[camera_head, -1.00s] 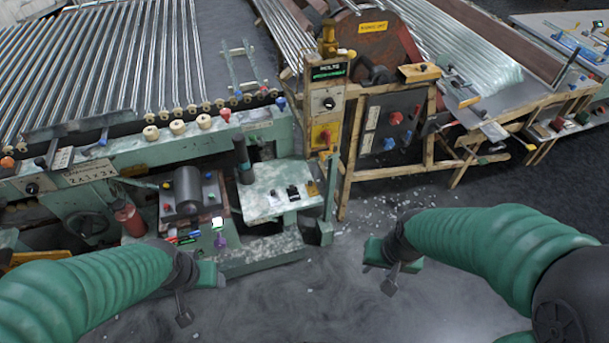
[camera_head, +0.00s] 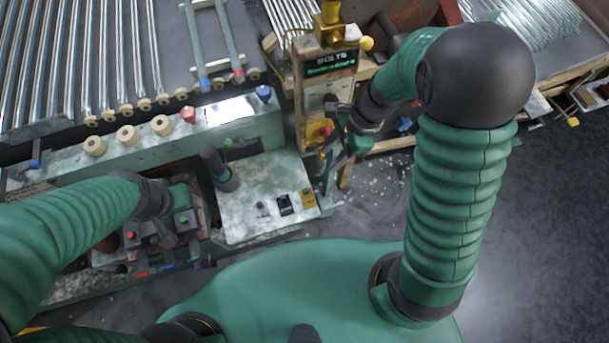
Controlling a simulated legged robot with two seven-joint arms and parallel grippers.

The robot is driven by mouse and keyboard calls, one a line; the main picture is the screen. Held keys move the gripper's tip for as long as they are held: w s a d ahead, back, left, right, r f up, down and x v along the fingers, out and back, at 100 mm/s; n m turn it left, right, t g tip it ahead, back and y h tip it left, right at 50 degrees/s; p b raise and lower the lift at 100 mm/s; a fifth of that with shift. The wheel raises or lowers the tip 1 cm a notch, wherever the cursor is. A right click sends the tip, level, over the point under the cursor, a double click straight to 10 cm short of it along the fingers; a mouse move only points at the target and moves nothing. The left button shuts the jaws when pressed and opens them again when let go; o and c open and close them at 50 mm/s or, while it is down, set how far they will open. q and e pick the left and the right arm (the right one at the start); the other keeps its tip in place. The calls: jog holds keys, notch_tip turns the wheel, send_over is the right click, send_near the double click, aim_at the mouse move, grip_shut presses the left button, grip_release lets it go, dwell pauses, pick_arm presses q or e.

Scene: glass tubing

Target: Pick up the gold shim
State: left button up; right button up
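A small gold piece (camera_head: 307,197), which looks like the gold shim, lies on the pale green worn side table (camera_head: 262,226), near its right edge. A black piece (camera_head: 284,204) and a small grey piece (camera_head: 263,210) lie to its left. My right gripper (camera_head: 328,150) is beyond and above the gold piece, in front of the control post, apart from the piece. Its fingers are small and dark, and their opening is unclear. My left gripper (camera_head: 166,232) is over the dark machine box left of the side table. Its fingers blend into the box.
A control post (camera_head: 312,88) with a green display stands behind my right gripper. A dark upright cylinder (camera_head: 217,168) stands at the side table's back left. The green bench (camera_head: 245,130) with knobs and glass tubes runs behind. Open floor (camera_head: 550,230) lies to the right.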

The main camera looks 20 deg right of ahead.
jog(key=b, duration=0.2)
send_near(306, 189)
jog(key=b+x, duration=0.2)
jog(key=x, duration=0.6)
jog(key=shift+s+f, duration=0.1)
jog(key=shift+f, duration=0.25)
jog(key=shift+a+f, duration=0.1)
jog(key=shift+a, duration=0.1)
pick_arm(q)
jog(key=f, duration=0.3)
jog(key=a+f, duration=0.1)
jog(key=shift+s+a+f, duration=0.1)
jog(key=shift+s+f, duration=0.2)
jog(key=shift+s, duration=0.1)
pick_arm(e)
jog(key=shift+a, duration=0.1)
jog(key=shift+d, duration=0.2)
grip_shut()
pick_arm(q)
jog(key=shift+d, duration=0.2)
